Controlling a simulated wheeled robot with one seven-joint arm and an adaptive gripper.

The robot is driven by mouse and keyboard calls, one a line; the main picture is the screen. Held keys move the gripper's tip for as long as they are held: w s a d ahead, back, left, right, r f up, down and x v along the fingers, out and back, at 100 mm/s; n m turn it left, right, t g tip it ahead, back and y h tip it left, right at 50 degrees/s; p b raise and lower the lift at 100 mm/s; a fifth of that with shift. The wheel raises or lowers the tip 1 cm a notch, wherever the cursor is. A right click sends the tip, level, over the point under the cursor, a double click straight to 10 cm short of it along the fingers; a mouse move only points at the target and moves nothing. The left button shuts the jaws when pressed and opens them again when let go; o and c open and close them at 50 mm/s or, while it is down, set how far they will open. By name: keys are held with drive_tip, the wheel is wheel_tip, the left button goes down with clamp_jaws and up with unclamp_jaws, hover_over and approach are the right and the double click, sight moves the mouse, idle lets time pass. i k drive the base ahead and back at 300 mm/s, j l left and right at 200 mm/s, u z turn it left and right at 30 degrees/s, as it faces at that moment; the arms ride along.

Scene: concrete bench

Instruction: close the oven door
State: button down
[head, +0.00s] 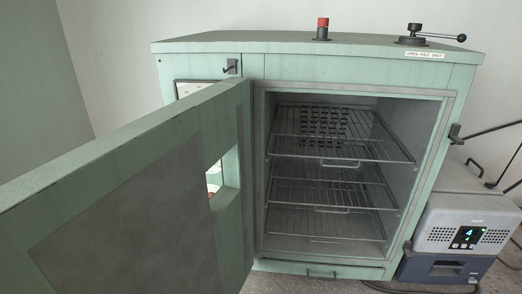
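The oven (360,66) is a pale green cabinet with an open front. Its oven door (90,165) is hinged on the left side of the opening and swung wide open toward me, filling the left foreground. The door's inner side has a grey panel and a small window cut-out (214,178). A small pale and reddish thing shows through the window; I cannot tell what it is. Inside the oven (415,130) are several empty wire racks. A dark latch (455,133) sits on the right front edge. My gripper is not in view.
A red-topped knob (322,29) and a black lever (432,36) stand on the oven top, with an "open half shut" label. A grey and blue unit (468,238) with a lit display stands at the right, dark rods above it. The doorway looks clear.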

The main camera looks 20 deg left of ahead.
sight(129, 210)
drive_tip(key=k+j, duration=0.2)
drive_tip(key=j, duration=0.15)
drive_tip(key=k+j, duration=0.25)
drive_tip(key=j, duration=0.15)
drive_tip(key=k+j, duration=0.2)
drive_tip(key=j, duration=0.15)
drive_tip(key=k+j+u, duration=0.1)
drive_tip(key=j, duration=0.3)
drive_tip(key=k+j, duration=0.5)
drive_tip(key=j, duration=0.25)
drive_tip(key=k+j, duration=0.2)
drive_tip(key=j, duration=0.2)
drive_tip(key=i+l+u, duration=0.3)
drive_tip(key=u, duration=0.2)
drive_tip(key=l, duration=0.05)
